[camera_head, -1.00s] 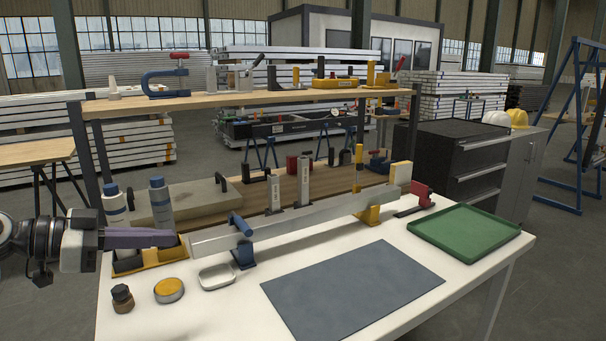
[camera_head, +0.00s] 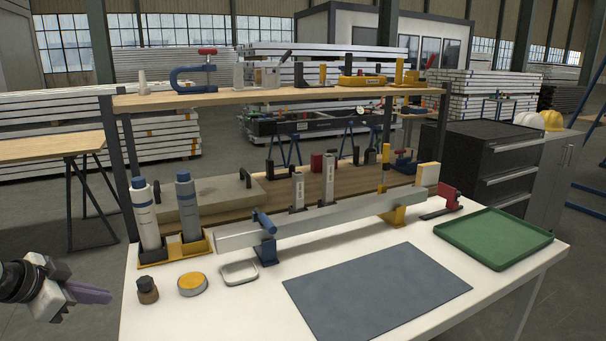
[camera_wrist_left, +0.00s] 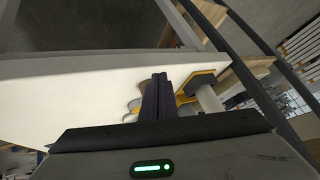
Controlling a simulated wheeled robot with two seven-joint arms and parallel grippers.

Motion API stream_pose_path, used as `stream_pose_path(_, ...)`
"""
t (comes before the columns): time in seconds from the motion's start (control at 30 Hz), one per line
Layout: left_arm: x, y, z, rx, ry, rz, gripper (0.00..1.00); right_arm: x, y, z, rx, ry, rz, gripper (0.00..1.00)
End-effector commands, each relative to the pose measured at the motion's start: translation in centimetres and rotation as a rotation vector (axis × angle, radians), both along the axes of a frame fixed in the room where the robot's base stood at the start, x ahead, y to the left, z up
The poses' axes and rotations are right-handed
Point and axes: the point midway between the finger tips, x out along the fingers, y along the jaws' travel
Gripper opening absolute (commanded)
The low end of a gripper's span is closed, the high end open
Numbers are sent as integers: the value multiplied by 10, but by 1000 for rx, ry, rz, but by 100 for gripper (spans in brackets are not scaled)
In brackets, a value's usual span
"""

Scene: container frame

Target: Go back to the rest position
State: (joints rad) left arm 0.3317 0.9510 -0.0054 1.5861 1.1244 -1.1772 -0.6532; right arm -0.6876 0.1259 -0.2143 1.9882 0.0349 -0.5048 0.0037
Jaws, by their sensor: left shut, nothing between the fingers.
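My left gripper (camera_head: 92,295) is at the lower left in the head view, off the left edge of the white table (camera_head: 190,320). Its purple-grey fingers are shut with nothing between them. In the left wrist view the shut fingers (camera_wrist_left: 158,95) stand up in the middle, with the table's white top (camera_wrist_left: 70,100) beyond them. My right gripper is in neither view.
Near the table's left end are two bottles in a yellow tray (camera_head: 150,256), a small dark jar (camera_head: 147,290), a yellow-lidded tin (camera_head: 192,284) and a metal dish (camera_head: 239,272). A long metal bar (camera_head: 320,215), blue-grey mat (camera_head: 375,290) and green tray (camera_head: 493,240) lie to the right.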

Motion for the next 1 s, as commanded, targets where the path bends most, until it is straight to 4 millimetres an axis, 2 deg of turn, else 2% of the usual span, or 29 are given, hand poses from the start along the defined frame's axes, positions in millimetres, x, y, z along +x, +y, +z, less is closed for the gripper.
stream_pose_path(0.03,-13,1,-36,46,37,23,0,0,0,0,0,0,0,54)
stream_pose_path(0.17,-52,3,-114,177,81,72,0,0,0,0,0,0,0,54)
stream_pose_path(0.2,-67,1,-135,215,85,72,0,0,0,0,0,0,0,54)
stream_pose_path(0.3,-106,-12,-179,285,85,48,0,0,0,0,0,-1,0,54)
stream_pose_path(0.4,-143,-31,-209,319,75,2,0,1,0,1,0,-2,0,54)
stream_pose_path(0.6,-208,-72,-244,322,58,-101,0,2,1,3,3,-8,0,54)
stream_pose_path(0.8,-267,-115,-261,278,52,-200,0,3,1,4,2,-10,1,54)
stream_pose_path(1.0,-270,-156,-272,135,46,-75,0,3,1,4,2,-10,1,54)
